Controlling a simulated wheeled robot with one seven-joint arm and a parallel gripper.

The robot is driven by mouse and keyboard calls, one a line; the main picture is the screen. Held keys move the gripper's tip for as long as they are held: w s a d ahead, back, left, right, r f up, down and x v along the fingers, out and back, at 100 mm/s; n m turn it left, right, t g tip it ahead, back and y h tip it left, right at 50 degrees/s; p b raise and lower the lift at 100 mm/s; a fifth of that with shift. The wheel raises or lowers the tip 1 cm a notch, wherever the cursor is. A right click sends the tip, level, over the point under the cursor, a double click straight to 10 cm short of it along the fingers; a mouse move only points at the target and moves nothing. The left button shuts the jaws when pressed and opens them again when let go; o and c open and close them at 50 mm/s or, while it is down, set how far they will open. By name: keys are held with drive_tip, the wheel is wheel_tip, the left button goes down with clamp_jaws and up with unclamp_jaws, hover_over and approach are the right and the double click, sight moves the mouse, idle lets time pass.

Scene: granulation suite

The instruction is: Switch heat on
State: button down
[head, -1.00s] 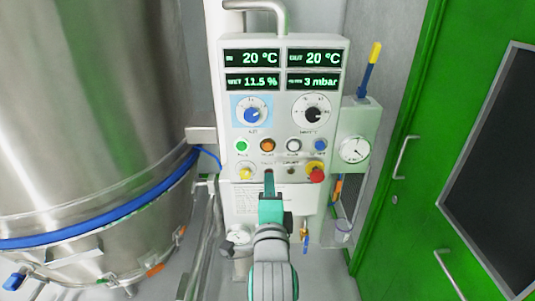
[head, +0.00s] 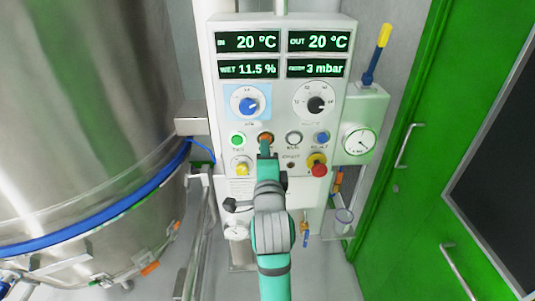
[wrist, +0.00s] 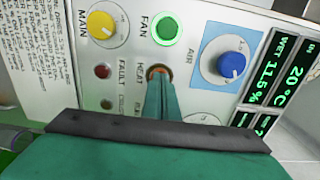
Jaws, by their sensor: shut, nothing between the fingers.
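The control panel (head: 277,110) stands ahead of me, with a row of buttons under two dials. The orange heat button (head: 265,137) is second from the left in that row. In the wrist view the button (wrist: 158,71), beside the label HEAT, shows as an orange-brown ring largely hidden behind my fingers. My gripper (head: 266,152) is shut and empty, its fingertips (wrist: 159,80) at the button. I cannot tell whether they touch or press it. The green fan button (head: 237,139) looks lit.
The blue air dial (head: 248,105) is above the buttons. The yellow main knob (head: 241,168) and red knob (head: 318,168) flank the fingers lower down. Displays (head: 249,42) read 20 °C. A steel vessel (head: 90,120) stands left, a green door (head: 410,200) right.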

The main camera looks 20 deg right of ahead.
drive_tip(key=shift+w+d, duration=0.25)
drive_tip(key=shift+w, duration=0.3)
drive_tip(key=shift+w+d+r, duration=0.35)
drive_tip(key=shift+w, duration=0.1)
drive_tip(key=shift+s, duration=0.1)
